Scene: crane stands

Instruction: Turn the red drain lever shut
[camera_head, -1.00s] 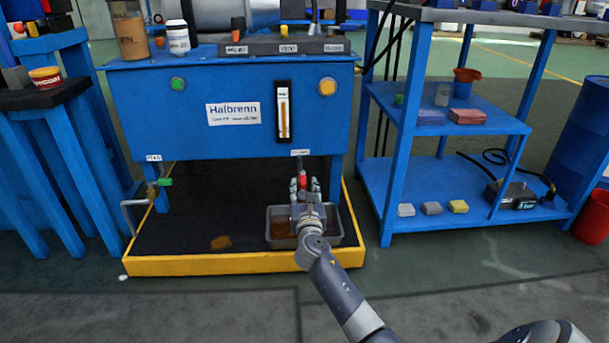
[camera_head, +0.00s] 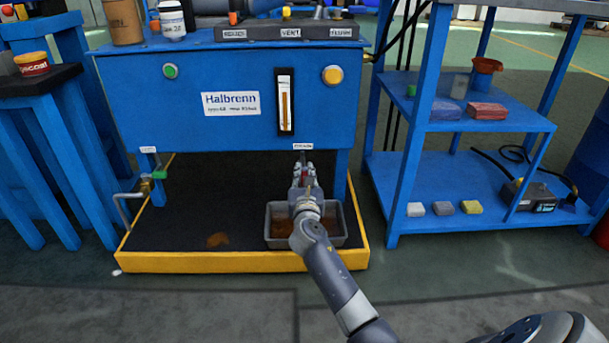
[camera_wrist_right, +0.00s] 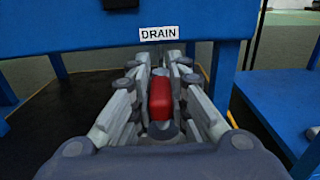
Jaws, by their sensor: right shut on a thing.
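The red drain lever (camera_wrist_right: 160,98) shows in the right wrist view between my fingers, under the white DRAIN label (camera_wrist_right: 159,33). My right gripper (camera_wrist_right: 160,80) is shut on the lever, one finger on each side. In the head view my right gripper (camera_head: 304,172) is below the front of the blue Halbrenn tank (camera_head: 190,110), and only a little red shows between its fingers. The valve body behind the lever is mostly hidden by the gripper. My left gripper is not in view.
A grey pan (camera_head: 338,240) with brown liquid stands below my right gripper in the yellow-edged black tray (camera_head: 165,262). A green-handled tap (camera_head: 159,175) is at the tray's left. A blue shelf (camera_head: 400,180) stands close on the right.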

